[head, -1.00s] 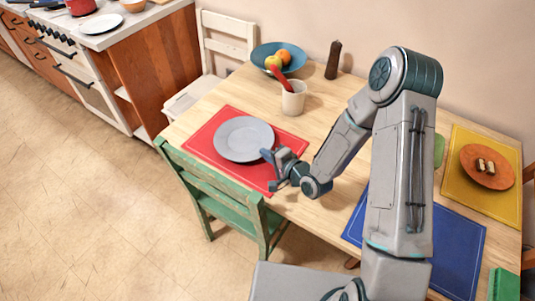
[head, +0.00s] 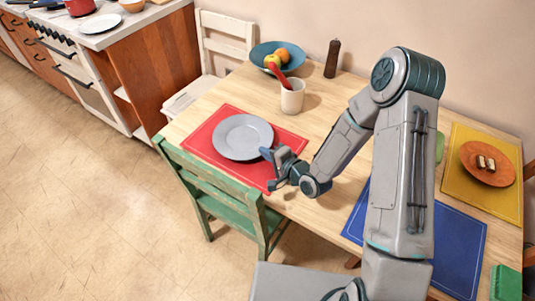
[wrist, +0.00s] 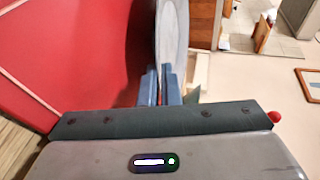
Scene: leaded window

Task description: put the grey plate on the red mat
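The grey plate (head: 242,137) is flat or nearly flat within the outline of the red mat (head: 203,138), toward the mat's back middle. I cannot tell whether its underside touches the mat. My gripper (head: 267,158) is at the plate's right rim, low over the mat. In the wrist view the plate (wrist: 172,32) shows nearly edge-on, with the red mat (wrist: 75,50) and a dark shadow on its left. The two fingers (wrist: 160,85) are close together with a thin gap, one on each side of the rim, and appear shut on it.
A white cup (head: 292,97) with a red item in it stands behind the mat, near a blue bowl of fruit (head: 262,50) and a dark mill (head: 332,60). A green chair (head: 225,190) stands at the front edge. A blue mat (head: 455,250) lies to the right.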

